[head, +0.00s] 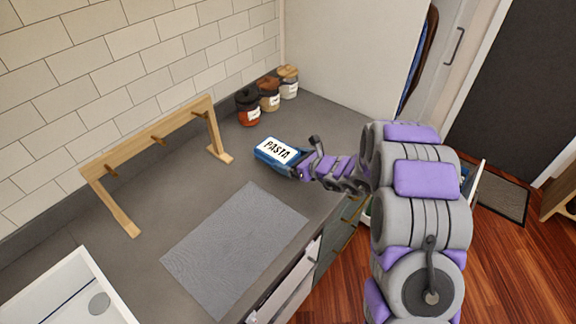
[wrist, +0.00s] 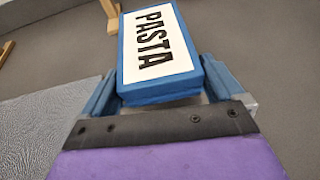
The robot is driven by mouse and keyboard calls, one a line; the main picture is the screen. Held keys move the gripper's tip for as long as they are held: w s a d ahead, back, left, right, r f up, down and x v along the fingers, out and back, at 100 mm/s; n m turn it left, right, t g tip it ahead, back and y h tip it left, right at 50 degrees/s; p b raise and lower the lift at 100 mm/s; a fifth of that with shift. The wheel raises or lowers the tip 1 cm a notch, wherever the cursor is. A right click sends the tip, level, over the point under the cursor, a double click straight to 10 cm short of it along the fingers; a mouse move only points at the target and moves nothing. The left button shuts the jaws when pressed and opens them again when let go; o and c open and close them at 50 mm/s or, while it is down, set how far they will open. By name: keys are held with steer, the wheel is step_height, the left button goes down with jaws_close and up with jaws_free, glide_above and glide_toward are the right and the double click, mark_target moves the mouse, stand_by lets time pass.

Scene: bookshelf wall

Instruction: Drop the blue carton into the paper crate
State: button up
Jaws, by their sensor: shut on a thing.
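The blue carton (head: 275,151) has a white label reading PASTA. It is at the far right part of the grey counter, and I cannot tell whether it touches the surface. It fills the upper middle of the wrist view (wrist: 157,45). My gripper (head: 291,168) reaches it from the right and is shut on its near end, with a finger on each side in the wrist view (wrist: 160,88). I cannot make out the paper crate clearly. Pale and blue edges of something (head: 475,177) show behind my arm at the right, mostly hidden.
Several lidded jars (head: 268,96) stand by the tiled wall behind the carton. A wooden rack (head: 158,137) stands on the left of the counter. A grey mat (head: 235,248) lies in front, and a white sink (head: 75,296) is at lower left. A floor mat (head: 503,198) lies at right.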

steer(key=shift+w+a, duration=0.45)
steer(key=shift+w, duration=0.1)
steer(key=f, duration=0.1)
steer(key=a+f+b, duration=0.1)
steer(key=f, duration=0.1)
steer(key=shift+w+a, duration=0.2)
steer(key=shift+f, duration=0.35)
steer(key=shift+d, duration=0.55)
steer(key=shift+f+b, duration=0.1)
steer(key=shift+b, duration=0.2)
